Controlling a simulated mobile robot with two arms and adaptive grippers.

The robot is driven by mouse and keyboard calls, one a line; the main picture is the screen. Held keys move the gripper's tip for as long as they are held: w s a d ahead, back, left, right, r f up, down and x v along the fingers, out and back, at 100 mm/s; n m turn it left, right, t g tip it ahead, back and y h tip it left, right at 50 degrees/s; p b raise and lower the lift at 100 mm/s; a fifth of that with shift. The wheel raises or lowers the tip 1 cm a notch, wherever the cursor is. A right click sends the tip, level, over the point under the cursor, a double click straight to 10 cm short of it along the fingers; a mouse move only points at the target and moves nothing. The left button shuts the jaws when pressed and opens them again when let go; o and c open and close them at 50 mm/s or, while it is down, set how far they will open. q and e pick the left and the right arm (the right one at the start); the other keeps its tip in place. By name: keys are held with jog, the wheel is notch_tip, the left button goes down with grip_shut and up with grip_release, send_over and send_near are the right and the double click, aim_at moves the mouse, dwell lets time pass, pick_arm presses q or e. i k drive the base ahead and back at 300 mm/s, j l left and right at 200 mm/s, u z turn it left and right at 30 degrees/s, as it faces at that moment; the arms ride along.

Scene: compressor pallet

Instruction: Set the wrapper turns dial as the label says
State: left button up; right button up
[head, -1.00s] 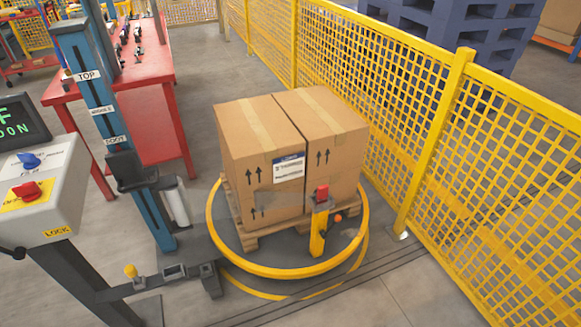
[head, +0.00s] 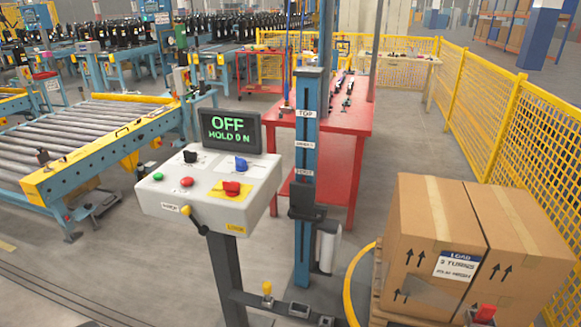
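A grey control box (head: 150,196) on a dark post stands left of centre, its top tilted toward me. It carries a black knob (head: 190,157), a blue knob (head: 241,164) and a red switch (head: 232,188) on a yellow plate. The markings around the knobs are too small to read, so I cannot tell which is the turns dial or its setting. The screen (head: 230,130) above reads "OFF HOLD 0 N". A label (head: 458,265) on the cartons (head: 425,225) says "LOAD" and appears to read "2 TURNS"; its last line is illegible. Neither gripper is in view.
The wrapper mast (head: 305,160) stands right of the box, before a red table (head: 345,118). The cartons rest on a pallet inside a yellow ring (head: 352,290) at right. A roller conveyor (head: 100,140) lies left. Yellow mesh fence (head: 500,120) runs along the right. Floor before the conveyor is clear.

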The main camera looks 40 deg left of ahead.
aim_at(190, 157)
jog(key=u, duration=1.7)
